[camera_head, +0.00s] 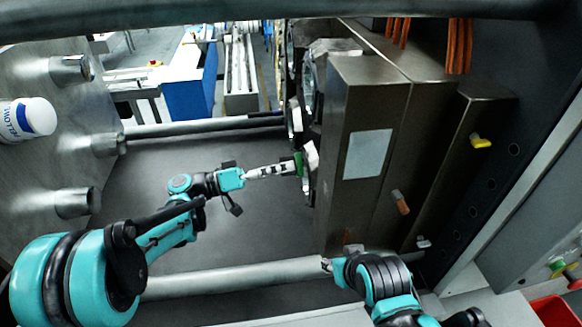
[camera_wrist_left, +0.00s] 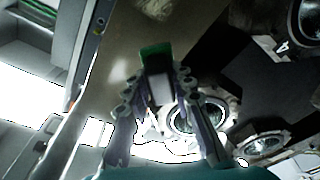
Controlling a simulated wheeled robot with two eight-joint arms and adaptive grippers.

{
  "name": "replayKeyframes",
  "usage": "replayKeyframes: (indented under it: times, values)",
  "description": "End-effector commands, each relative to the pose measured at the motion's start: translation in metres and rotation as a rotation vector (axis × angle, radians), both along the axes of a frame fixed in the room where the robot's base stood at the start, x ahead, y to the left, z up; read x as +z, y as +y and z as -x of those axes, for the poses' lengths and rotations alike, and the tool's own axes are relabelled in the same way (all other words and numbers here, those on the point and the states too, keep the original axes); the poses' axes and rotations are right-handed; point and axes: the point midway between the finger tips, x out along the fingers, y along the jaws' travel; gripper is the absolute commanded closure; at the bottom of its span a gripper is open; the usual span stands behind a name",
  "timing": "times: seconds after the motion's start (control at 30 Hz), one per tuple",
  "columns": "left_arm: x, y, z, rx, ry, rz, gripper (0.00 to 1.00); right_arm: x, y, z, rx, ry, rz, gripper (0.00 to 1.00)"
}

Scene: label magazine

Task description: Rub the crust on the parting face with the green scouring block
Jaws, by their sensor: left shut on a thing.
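My left gripper (camera_head: 291,167) is shut on the green scouring block (camera_head: 299,164), in front of the mould's parting face, which is seen nearly edge-on in the head view. In the left wrist view the block's green end (camera_wrist_left: 155,49) sticks out past the fingertips of the left gripper (camera_wrist_left: 158,80). The brownish parting face (camera_wrist_left: 117,55) lies beyond it, with a pale rough patch (camera_wrist_left: 157,9), apparently the crust, at the top edge. The block looks apart from that patch; whether it touches the face I cannot tell. My right gripper (camera_head: 328,265) is at bottom centre, its fingers too small to judge.
Horizontal tie bars (camera_head: 235,279) run below and behind my left arm. A steel platen with round studs (camera_head: 77,203) stands at the left, with a white labelled bottle (camera_head: 28,118) beside it. The mould block (camera_head: 363,100) fills the right. Round recessed fittings (camera_wrist_left: 187,116) show in the wrist view.

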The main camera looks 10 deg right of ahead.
Motion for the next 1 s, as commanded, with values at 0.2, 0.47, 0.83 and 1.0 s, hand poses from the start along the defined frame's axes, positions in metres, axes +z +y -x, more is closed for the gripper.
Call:
replayKeyframes:
  times: [0.2, 0.47, 0.83, 1.0]
  values:
    - [0.000, 0.001, 0.000, -0.001, 0.000, 0.001, 1.00, 0.000, 0.000, 0.000, 0.000, 0.000, 0.000, 0.60]
    - [0.000, 0.009, 0.000, 0.000, 0.000, 0.000, 1.00, 0.000, 0.000, 0.000, 0.000, 0.000, 0.000, 0.60]
    - [0.000, 0.031, 0.000, -0.001, 0.000, 0.001, 1.00, -0.001, 0.000, 0.000, 0.000, 0.000, 0.000, 0.60]
    - [0.000, 0.031, 0.000, -0.001, 0.000, 0.001, 1.00, -0.001, 0.000, 0.000, 0.000, 0.000, 0.000, 0.60]
